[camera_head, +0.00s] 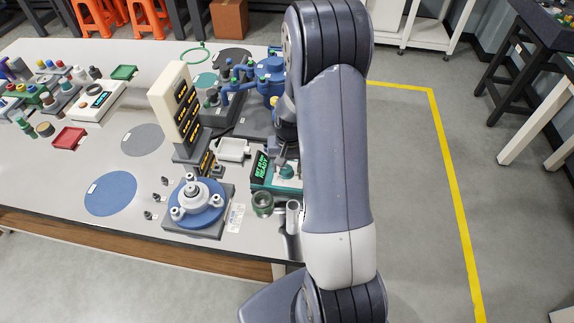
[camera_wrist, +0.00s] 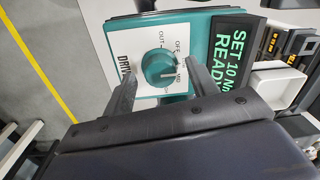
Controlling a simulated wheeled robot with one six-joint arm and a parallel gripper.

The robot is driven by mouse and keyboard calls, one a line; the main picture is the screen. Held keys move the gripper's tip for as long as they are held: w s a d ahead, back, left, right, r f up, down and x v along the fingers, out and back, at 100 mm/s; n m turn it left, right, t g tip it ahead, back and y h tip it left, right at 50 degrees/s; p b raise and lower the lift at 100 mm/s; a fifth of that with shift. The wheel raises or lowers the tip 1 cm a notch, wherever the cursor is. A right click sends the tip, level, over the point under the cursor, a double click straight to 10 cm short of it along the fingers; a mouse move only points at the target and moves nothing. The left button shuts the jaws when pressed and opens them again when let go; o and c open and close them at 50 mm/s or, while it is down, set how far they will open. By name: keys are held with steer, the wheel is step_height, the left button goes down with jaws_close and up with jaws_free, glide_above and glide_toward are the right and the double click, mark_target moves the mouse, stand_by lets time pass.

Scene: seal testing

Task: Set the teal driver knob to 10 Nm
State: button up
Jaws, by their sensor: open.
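The teal driver knob (camera_wrist: 159,68) sits on a white dial plate on the teal driver box (camera_wrist: 208,22) in the wrist view. My gripper (camera_wrist: 160,70) is open, one finger on each side of the knob, with gaps visible. In the head view, the driver box (camera_head: 258,186) is partly hidden by my arm, and the knob shows small (camera_head: 287,171).
A tall dark indicator panel (camera_head: 177,105), a white tray (camera_head: 233,149) and blue pump-like equipment (camera_head: 268,80) stand behind.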

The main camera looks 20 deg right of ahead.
mark_target(289, 168)
step_height(289, 168, up, 10)
steer(key=shift+d+r, duration=0.2)
steer(key=shift+d, duration=0.05)
steer(key=shift+s, duration=0.1)
